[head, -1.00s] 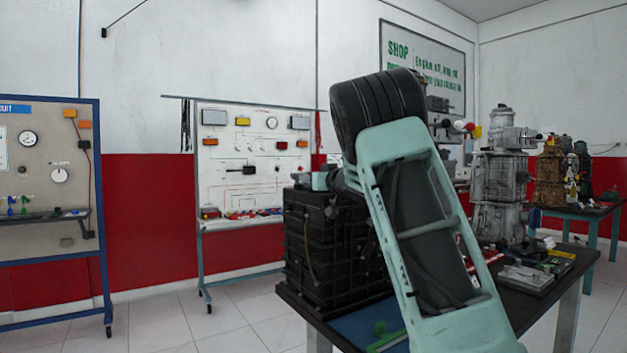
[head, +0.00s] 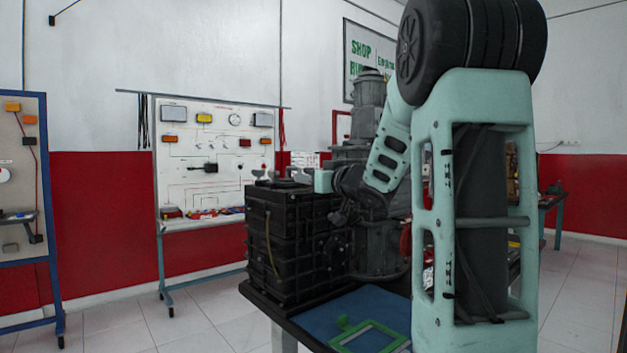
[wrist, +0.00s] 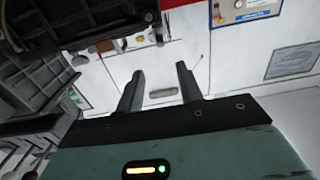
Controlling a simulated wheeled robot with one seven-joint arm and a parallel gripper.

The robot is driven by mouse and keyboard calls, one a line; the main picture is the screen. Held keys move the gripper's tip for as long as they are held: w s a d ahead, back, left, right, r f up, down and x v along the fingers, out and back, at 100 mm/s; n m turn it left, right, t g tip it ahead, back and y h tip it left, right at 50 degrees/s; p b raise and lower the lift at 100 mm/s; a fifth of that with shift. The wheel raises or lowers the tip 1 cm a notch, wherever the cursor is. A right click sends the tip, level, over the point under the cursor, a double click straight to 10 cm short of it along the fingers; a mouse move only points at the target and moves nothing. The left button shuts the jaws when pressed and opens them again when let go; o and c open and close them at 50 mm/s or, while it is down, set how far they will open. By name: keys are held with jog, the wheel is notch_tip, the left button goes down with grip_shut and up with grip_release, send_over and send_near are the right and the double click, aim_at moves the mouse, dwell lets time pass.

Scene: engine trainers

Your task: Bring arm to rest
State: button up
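My arm is raised, its big pale-green links filling the right of the head view. The forearm bends down behind the upper link toward the black engine block (head: 290,245). My gripper (wrist: 158,80) shows in the wrist view with two dark fingers spread apart and nothing between them. In the head view its pale-green body shows beside the top of the black block, and its fingers are hard to make out. I cannot tell whether it touches the block.
The black block stands on a dark table with a blue mat (head: 330,313) and a green frame (head: 368,338). A grey engine (head: 378,240) stands close behind the forearm. A white trainer board (head: 215,160) stands at the back left. Tiled floor (head: 185,330) is clear at left.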

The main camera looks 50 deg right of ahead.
jog(key=shift+s+a, duration=0.15)
jog(key=shift+s, duration=0.35)
